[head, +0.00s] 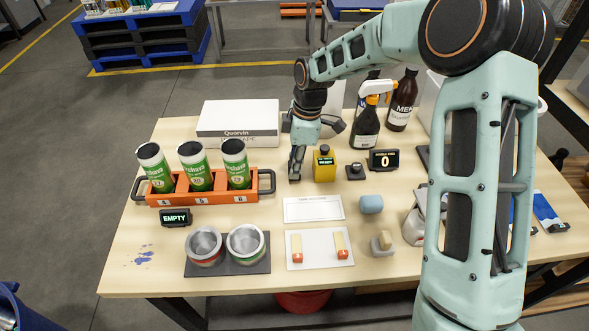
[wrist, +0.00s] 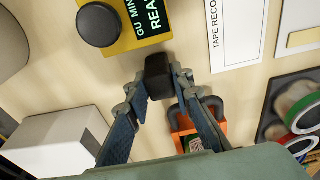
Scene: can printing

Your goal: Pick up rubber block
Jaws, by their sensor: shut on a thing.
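My gripper (head: 295,176) is low over the table, between the orange can rack and the yellow device. In the wrist view my gripper (wrist: 158,84) is shut on a small dark block, the rubber block (wrist: 158,75), held between the fingertips. In the head view the block is hard to make out against the dark fingers. I cannot tell whether it touches the table.
The yellow device (head: 324,172) stands close right of my gripper, and the orange rack (head: 205,199) with green cans stands left. A white box (head: 237,130) is behind. A white labelled card (head: 313,208) lies in front. Dark bottles stand at the back right.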

